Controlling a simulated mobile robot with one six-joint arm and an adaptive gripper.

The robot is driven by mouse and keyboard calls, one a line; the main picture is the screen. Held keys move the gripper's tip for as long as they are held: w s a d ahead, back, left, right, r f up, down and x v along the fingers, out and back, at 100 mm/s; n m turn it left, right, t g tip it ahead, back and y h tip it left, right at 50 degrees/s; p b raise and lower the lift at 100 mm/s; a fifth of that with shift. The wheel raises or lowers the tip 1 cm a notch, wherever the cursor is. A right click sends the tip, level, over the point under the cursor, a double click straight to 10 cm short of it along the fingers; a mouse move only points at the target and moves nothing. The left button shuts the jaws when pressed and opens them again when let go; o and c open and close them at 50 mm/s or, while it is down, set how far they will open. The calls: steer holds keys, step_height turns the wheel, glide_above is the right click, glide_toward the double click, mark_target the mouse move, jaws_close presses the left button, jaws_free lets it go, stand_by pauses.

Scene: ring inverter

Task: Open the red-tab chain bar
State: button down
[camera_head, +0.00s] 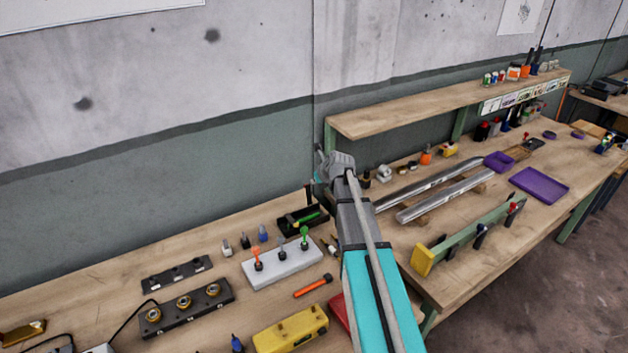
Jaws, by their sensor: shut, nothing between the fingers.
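A long green bar (470,235) stands on edge near the front of the right-hand bench. It has a yellow block at its left end, dark clamp-like parts along it and a small red tab (513,208) near its right end. This looks like the red-tab bar; I cannot make out a chain or how its parts sit. My gripper (318,183) is at the far end of my arm, left of the bar and well apart from it. It is shut and empty, and partly hidden behind my wrist.
Two silver rails (445,195) lie behind the green bar. Purple trays (540,184) are at the right, and a raised wooden shelf (440,107) runs behind. Left are a grey block with coloured knobs (283,268), a yellow case (290,330) and an orange-handled tool (312,286).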

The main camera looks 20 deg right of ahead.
step_height(320, 180, up, 8)
steer(key=p, duration=0.7)
steer(key=shift+s+r+p, duration=0.15)
steer(key=shift+s+p, duration=0.1)
steer(key=shift+p, duration=0.05)
stand_by(0.4)
steer(key=s+a+f+n+g+b, duration=0.1)
steer(key=s+a+f+n+g, duration=0.1)
steer(key=s+a+n, duration=0.3)
steer(key=s+a+f+n+g+h+b, duration=0.1)
steer(key=s+a+f+n+g, duration=0.2)
steer(key=s+n, duration=1.1)
steer(key=s+a+f+n+g+b, duration=0.1)
steer(key=s+a+f+n+g, duration=0.2)
steer(key=s+a+n, duration=0.4)
steer(key=s+n, duration=0.2)
steer(key=n, duration=0.5)
steer(key=shift+s+a+f+n+h+b, duration=0.15)
steer(key=shift+s+f+n+h+b, duration=0.15)
steer(key=shift+s+n, duration=0.1)
steer(key=shift+a, duration=0.1)
